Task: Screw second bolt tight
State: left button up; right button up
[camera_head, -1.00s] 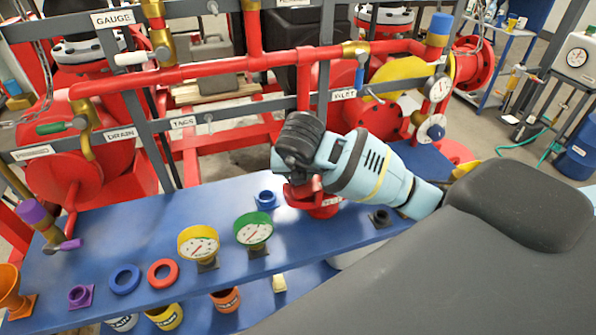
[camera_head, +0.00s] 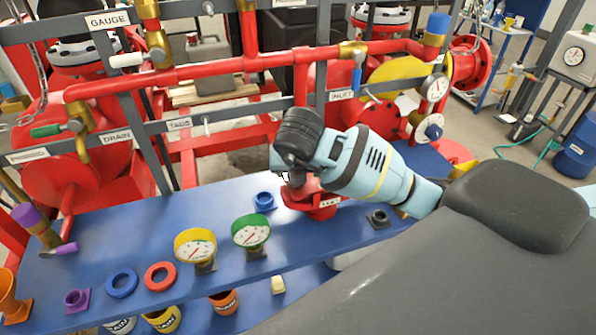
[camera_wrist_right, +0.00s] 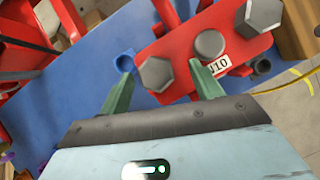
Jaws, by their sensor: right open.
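My right gripper (camera_wrist_right: 160,70) is open. Its two green fingers stand on either side of a grey hex bolt (camera_wrist_right: 154,75) on a red plate (camera_wrist_right: 178,47); I cannot tell whether they touch it. A second hex bolt (camera_wrist_right: 263,13) stands at the plate's far end, with a round grey cap (camera_wrist_right: 209,44) between the bolts. The plate bears a label ending in "J10". In the head view my right wrist hangs over the red fixture (camera_head: 322,200) on the blue bench and hides its bolts. My left gripper is not in view.
The blue bench (camera_head: 150,220) holds a blue socket (camera_head: 264,201), a yellow gauge (camera_head: 196,246), a green gauge (camera_head: 251,232) and a dark socket (camera_head: 378,219). Red pipes (camera_head: 220,68) and grey rails run behind.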

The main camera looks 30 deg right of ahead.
jog(key=v, duration=0.5)
jog(key=shift+r, duration=0.2)
jog(key=shift+s+a+r, duration=0.15)
jog(key=shift+s+r, duration=0.15)
jog(key=shift+r, duration=0.05)
